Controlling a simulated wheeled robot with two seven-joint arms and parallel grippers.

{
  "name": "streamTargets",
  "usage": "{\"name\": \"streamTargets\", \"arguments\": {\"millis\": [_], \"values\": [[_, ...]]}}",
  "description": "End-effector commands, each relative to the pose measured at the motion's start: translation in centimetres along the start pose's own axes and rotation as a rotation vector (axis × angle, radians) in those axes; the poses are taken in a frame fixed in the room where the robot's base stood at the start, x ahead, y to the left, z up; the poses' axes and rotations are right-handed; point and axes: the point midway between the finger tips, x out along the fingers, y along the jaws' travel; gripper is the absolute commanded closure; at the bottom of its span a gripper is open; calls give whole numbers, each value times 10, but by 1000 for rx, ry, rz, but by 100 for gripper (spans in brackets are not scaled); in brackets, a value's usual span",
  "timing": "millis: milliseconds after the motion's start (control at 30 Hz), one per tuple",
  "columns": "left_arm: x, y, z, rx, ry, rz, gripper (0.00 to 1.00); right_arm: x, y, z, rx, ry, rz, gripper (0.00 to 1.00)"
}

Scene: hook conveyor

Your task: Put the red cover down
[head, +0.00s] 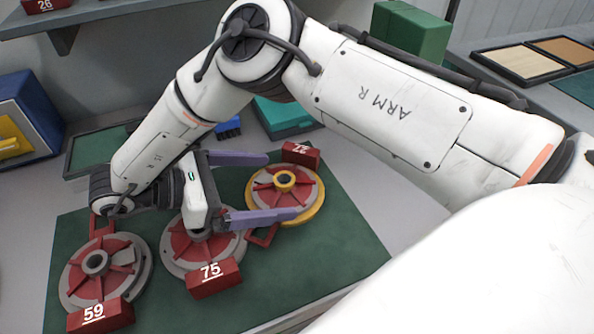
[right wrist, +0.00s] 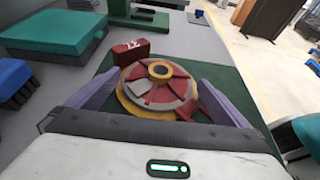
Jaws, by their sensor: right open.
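The red cover cannot be singled out for certain, as three round grey-and-red discs lie on a dark green mat (head: 335,255). The right disc (head: 285,192) has a yellow rim and yellow hub, and also shows in the right wrist view (right wrist: 158,88). The middle disc (head: 200,252) is partly hidden by my right arm. The left disc (head: 105,270) has a grey hub. My right gripper (head: 284,186) has its purple fingers spread open on either side of the yellow-rimmed disc, with nothing visibly clamped. My left gripper is out of view.
Red number blocks 59 (head: 100,315) and 75 (head: 213,278) stand before two discs; another (head: 300,154) stands behind the right disc. A teal box (head: 285,117) and blue brush-like piece (head: 228,127) lie behind. A blue bin (head: 28,112) is far left.

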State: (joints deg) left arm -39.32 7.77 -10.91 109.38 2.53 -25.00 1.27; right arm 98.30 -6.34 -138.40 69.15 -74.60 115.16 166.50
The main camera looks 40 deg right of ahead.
Motion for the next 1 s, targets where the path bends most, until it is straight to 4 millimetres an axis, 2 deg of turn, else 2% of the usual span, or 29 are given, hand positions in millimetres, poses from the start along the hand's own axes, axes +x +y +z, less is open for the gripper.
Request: {"name": "streamTargets", "arguments": {"millis": [100, 367, 467, 833, 1000], "values": [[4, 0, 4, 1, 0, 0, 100, 10, 2, -3, -4, 0, 7, 0], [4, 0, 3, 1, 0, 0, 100, 12, 3, -2, -5, 0, 12, 0], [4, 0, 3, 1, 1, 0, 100, 12, 3, -2, -4, 0, 12, 14], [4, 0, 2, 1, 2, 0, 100, 12, 3, -2, -1, 0, 12, 76], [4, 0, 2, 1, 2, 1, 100, 12, 3, -3, -1, 0, 11, 76]]}}
